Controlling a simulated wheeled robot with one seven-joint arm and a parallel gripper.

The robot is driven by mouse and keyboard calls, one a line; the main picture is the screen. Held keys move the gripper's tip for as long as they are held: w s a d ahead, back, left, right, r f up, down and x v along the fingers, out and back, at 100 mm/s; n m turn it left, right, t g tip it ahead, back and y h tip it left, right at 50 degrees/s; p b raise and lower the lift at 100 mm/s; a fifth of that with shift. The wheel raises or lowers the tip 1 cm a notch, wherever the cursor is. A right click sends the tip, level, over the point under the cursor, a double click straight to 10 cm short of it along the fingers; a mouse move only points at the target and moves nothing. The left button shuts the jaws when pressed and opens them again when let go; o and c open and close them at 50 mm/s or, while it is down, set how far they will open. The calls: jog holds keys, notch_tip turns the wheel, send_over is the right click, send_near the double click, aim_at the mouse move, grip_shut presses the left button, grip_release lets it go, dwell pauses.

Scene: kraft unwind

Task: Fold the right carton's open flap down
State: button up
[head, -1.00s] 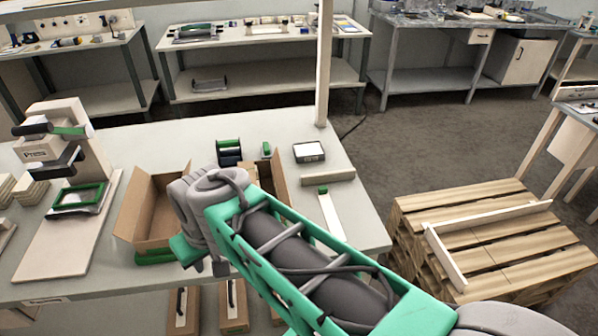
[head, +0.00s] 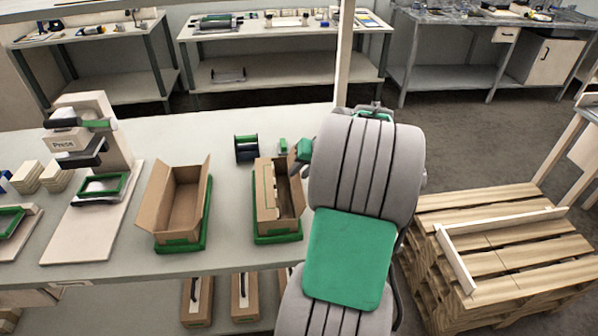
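The right carton (head: 275,222) is an open brown box on a green base on the workbench. A light panel lies along the left part of its top, and a dark opening shows beside it. The state of its right-hand flap is unclear near my arm. My gripper (head: 291,158) is at the carton's far right corner, with a green part and grey tips showing left of my large grey arm. I cannot tell whether it touches the carton or whether its fingers are open.
The left carton (head: 172,217) stands open, flaps up, on a green base (head: 202,232). A press (head: 85,140) stands at the left. A dark and green roll holder (head: 246,148) sits behind the right carton. A wooden post (head: 344,55) rises behind my arm. A pallet (head: 500,245) is at right.

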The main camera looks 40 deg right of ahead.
jog(key=shift+w+f, duration=0.35)
jog(key=shift+f, duration=0.15)
jog(key=shift+c, duration=0.5)
grip_shut()
dwell(0.6)
